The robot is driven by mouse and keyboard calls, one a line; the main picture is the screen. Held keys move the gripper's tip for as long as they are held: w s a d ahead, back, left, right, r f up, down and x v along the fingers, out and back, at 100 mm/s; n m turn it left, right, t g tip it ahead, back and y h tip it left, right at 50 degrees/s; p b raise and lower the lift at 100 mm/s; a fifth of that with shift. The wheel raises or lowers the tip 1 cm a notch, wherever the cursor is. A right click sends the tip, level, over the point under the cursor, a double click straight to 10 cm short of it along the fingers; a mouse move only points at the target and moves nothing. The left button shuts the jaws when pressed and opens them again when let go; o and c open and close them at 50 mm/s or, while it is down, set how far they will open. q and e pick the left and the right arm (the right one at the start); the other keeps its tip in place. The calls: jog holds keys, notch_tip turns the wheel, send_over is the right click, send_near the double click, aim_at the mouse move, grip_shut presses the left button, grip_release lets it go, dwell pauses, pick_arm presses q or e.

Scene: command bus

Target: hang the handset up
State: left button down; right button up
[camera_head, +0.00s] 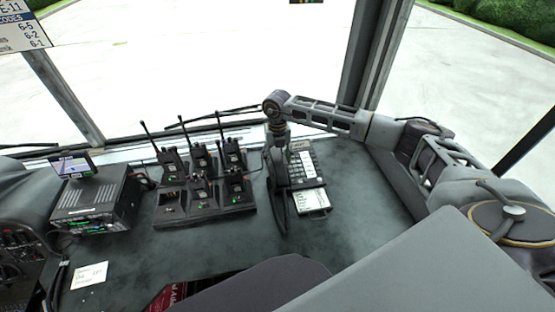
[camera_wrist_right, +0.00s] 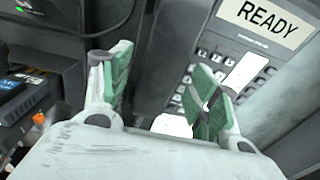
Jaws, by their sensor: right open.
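The desk phone (camera_head: 303,165) has a keypad and stands on the dark dashboard top, right of centre. In the right wrist view its keypad side and a "READY" display (camera_wrist_right: 262,20) show at the upper right. The dark handset (camera_head: 277,190) lies lengthwise along the phone's left side; I cannot tell if it is fully seated. My right gripper (camera_head: 277,150) is over the handset's upper part, pointing down. In the right wrist view the green-padded fingers (camera_wrist_right: 163,88) are open, with the dark handset (camera_wrist_right: 172,55) between them and no clear grip. My left gripper is out of view.
A charger rack (camera_head: 205,215) with several radios stands left of the phone. A radio unit (camera_head: 97,205) with a small screen is farther left. A paper note (camera_head: 90,275) lies near the front. The windshield and its posts bound the back.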

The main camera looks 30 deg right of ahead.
notch_tip(320, 180, up, 10)
jog(key=shift+w+r, duration=0.15)
dwell(0.4)
dwell(0.5)
notch_tip(320, 180, up, 10)
jog(key=p, duration=1)
